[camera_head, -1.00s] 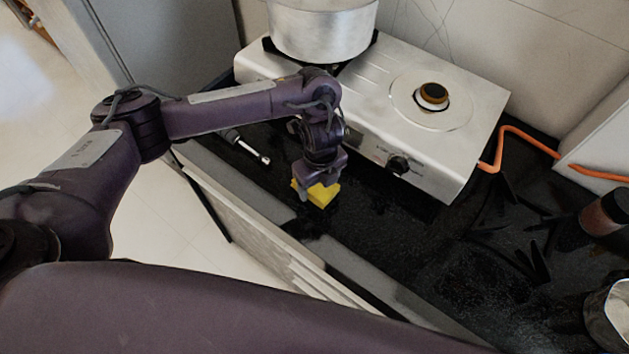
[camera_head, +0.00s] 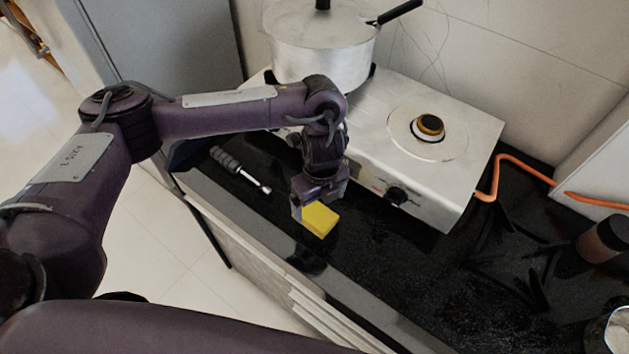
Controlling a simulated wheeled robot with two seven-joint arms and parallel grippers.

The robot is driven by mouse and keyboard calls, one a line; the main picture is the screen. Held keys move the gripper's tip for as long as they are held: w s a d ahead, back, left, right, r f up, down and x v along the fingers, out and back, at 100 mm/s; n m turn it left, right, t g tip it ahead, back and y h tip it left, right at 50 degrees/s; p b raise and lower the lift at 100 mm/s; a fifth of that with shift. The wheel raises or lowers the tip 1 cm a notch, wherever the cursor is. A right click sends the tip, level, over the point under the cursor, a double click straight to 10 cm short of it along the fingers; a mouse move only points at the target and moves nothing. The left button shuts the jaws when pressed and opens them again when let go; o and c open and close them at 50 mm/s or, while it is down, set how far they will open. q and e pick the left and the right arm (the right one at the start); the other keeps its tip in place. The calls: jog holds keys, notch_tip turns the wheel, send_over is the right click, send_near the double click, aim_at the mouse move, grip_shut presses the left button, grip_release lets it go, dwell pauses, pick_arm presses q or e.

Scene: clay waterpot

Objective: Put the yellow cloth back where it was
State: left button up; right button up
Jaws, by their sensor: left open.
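The yellow cloth (camera_head: 321,221) looks like a small folded block and lies on the black counter in front of the stove, near the counter's front edge. My left gripper (camera_head: 309,207) is open and points down just above and behind the cloth. One finger shows at the cloth's left side. The far part of the cloth is partly hidden by the gripper, and I cannot tell whether they touch. My right gripper is not in view.
A silver two-burner stove (camera_head: 420,165) with a lidded pot (camera_head: 322,50) stands behind the gripper. A dark-handled tool (camera_head: 241,169) lies left of the cloth. An orange hose (camera_head: 520,164) runs at the right. A dark jar (camera_head: 606,238) stands far right.

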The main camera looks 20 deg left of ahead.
aim_at(319, 216)
pick_arm(q)
notch_tip(319, 216, up, 6)
jog(key=shift+r, duration=0.1)
dwell(0.7)
